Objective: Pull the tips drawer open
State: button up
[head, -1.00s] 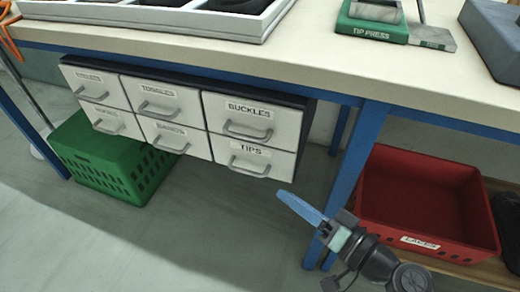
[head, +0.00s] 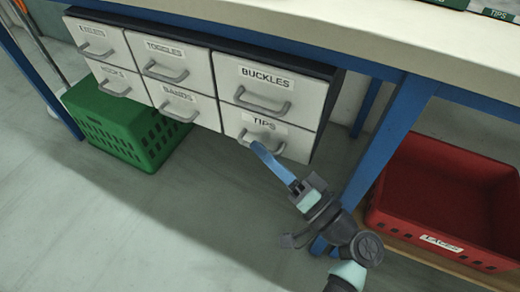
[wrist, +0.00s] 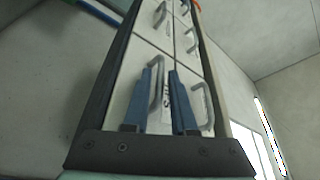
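The tips drawer (head: 288,141) is the shut bottom-right drawer of a white drawer unit under the bench, with a grey bar handle (head: 243,140) below its TIPS label. My gripper (head: 258,148) reaches up to it from the lower right, with its blue fingertips at the handle and hiding part of it. In the wrist view, the two blue fingers of my gripper (wrist: 163,72) stand apart, pointing at the drawer front. The tips handle (wrist: 160,72) shows between them, close to the left finger. I cannot tell whether they touch.
The buckles drawer (head: 310,102) with its own handle is directly above; the bands drawer (head: 203,108) is to the left. A blue bench leg (head: 385,140) and a red crate (head: 440,180) stand to the right. A green crate (head: 110,145) stands below left. Floor in front is clear.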

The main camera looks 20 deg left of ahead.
jog(key=shift+x, duration=0.8)
grip_shut()
jog(key=shift+d, duration=0.1)
dwell(0.8)
